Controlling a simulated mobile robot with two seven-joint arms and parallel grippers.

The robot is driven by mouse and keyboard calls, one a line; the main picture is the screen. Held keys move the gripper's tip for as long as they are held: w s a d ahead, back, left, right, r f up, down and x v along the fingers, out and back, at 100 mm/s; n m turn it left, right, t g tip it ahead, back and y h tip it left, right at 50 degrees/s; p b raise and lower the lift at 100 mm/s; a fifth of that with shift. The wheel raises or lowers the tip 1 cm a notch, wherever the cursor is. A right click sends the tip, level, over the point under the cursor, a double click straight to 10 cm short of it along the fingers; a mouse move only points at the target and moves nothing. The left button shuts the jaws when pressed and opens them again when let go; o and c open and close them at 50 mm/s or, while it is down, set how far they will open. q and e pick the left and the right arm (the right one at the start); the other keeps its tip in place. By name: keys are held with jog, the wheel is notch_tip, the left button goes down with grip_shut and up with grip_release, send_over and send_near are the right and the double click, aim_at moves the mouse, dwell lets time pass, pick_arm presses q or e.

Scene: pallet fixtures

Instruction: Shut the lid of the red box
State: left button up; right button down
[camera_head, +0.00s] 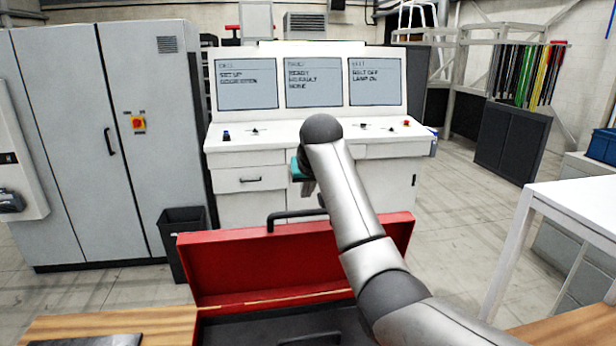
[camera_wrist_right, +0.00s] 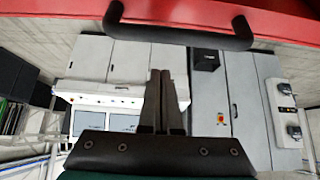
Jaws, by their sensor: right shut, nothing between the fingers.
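The red box stands on a wooden table with its lid (camera_head: 255,265) raised, roughly upright at the far side. The box's dark interior (camera_head: 265,328) shows at the bottom edge, partly behind my right arm. A black handle (camera_head: 271,222) sticks out from the lid's upper edge. My right gripper (camera_head: 308,188) is above the lid's top edge, partly hidden by my own wrist. In the wrist view the right gripper (camera_wrist_right: 161,73) is shut and empty, with the lid's red edge (camera_wrist_right: 270,20) and the handle (camera_wrist_right: 180,37) apart from its fingertips. My left gripper is not in view.
The wooden table top (camera_head: 110,324) carries a dark flat thing (camera_head: 90,340) at lower left. A white console (camera_head: 255,158) and grey cabinets (camera_head: 65,130) stand beyond. A black bin (camera_head: 180,222) is left of the lid; a white table (camera_head: 580,205) is at right.

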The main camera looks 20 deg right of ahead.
jog(key=shift+s+a+f+p, duration=0.1)
jog(key=shift+s+f+p, duration=0.05)
jog(key=shift+s, duration=0.35)
jog(key=shift+s+a+f+p, duration=0.1)
jog(key=shift+s+a+f, duration=0.1)
jog(key=shift+s, duration=0.3)
jog(key=shift+s+a+f+p, duration=0.1)
jog(key=shift+s+f+p, duration=0.05)
jog(key=shift+s, duration=0.35)
